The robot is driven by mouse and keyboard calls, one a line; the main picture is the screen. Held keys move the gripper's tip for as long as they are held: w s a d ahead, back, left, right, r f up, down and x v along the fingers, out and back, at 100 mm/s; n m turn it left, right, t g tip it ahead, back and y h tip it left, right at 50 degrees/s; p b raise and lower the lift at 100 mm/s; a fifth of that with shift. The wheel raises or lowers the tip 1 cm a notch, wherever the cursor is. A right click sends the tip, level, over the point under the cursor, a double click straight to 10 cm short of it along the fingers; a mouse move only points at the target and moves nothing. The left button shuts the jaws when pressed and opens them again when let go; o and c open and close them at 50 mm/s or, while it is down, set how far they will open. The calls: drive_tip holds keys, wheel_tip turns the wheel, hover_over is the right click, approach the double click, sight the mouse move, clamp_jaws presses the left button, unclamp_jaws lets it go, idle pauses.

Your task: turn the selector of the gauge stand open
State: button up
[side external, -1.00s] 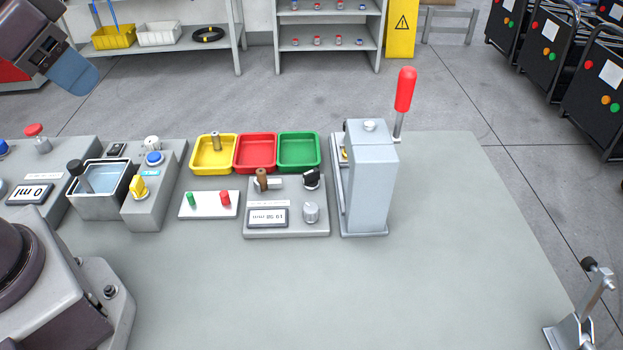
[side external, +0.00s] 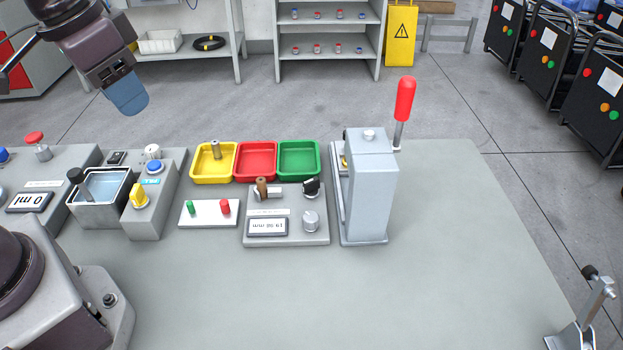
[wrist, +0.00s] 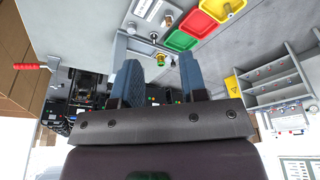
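The gauge stand (side external: 285,228) is a grey box on the table with a small display reading in mm. A black knob (side external: 311,187), likely the selector, sits at its back right; I cannot tell its setting. A silver round knob (side external: 310,221) is in front of it, and a brown-and-metal gauge piece (side external: 263,189) is at the back left. My gripper (side external: 130,98) hangs well above and behind the left part of the table, far from the stand. In the wrist view its two blue fingers (wrist: 160,80) are apart with nothing between them.
A tall grey press (side external: 370,195) with a red lever stands just right of the stand. Yellow, red and green trays (side external: 257,176) lie behind it. A white plate with green and red pegs (side external: 208,222) and a box with a yellow knob (side external: 150,210) are left. The front table is clear.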

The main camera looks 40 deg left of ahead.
drive_tip(key=w+d+f+g, duration=0.25)
drive_tip(key=w+f, duration=0.25)
drive_tip(key=w, duration=0.6)
drive_tip(key=m, duration=0.2)
hover_over(311, 180)
wheel_tip(311, 180, down, 11)
drive_tip(key=shift+g, duration=0.25)
wheel_tip(311, 180, down, 13)
drive_tip(key=shift+r, duration=0.15)
clamp_jaws()
